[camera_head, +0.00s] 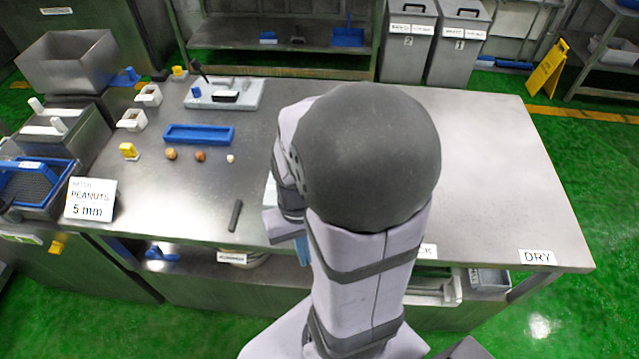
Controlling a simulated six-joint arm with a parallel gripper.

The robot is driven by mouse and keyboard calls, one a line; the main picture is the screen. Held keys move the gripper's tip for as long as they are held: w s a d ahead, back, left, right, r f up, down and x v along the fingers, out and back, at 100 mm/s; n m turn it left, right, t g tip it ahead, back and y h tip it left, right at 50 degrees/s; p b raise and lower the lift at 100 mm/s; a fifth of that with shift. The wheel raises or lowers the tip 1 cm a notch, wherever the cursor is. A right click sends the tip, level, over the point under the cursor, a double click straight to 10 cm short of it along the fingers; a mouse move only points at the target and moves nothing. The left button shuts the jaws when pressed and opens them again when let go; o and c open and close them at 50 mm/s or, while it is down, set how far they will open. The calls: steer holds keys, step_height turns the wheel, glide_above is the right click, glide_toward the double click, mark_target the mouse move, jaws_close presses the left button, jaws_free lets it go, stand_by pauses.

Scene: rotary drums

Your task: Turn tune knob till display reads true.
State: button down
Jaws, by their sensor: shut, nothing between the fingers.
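I make out no tune knob and no readable display in the head view. My own arm covers the middle of the table and may hide them. A pale grey board (250,100) at the back left of the table carries a small blue piece (196,93) and a dark block (226,96); whether any of these is a knob or display is too small to tell. My gripper's fingers are hidden behind my arm.
A white card (91,200) reads "PEANUTS 5 mm". A blue tray (199,134), several small round items (200,156) and a dark rod (235,216) lie on the left of the steel table (490,170). Its right side is clear. A steel bin (70,68) stands back left.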

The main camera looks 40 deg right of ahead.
steer(key=s+d+f+m+t+y+p, duration=0.2)
steer(key=d+m+y+p, duration=0.2)
steer(key=d+m, duration=0.65)
steer(key=w+d+r+m+t, duration=0.3)
steer(key=w, duration=0.5)
steer(key=w+d+r+m+t, duration=0.3)
steer(key=w+d+m+t, duration=0.1)
steer(key=w, duration=0.3)
steer(key=shift+w+d+r, duration=0.3)
steer(key=shift+w+r, duration=0.1)
step_height(320, 180, down, 9)
steer(key=b, duration=0.7)
steer(key=shift+f+b, duration=0.1)
steer(key=shift+b, duration=0.2)
stand_by(0.7)
steer(key=shift+f, duration=0.25)
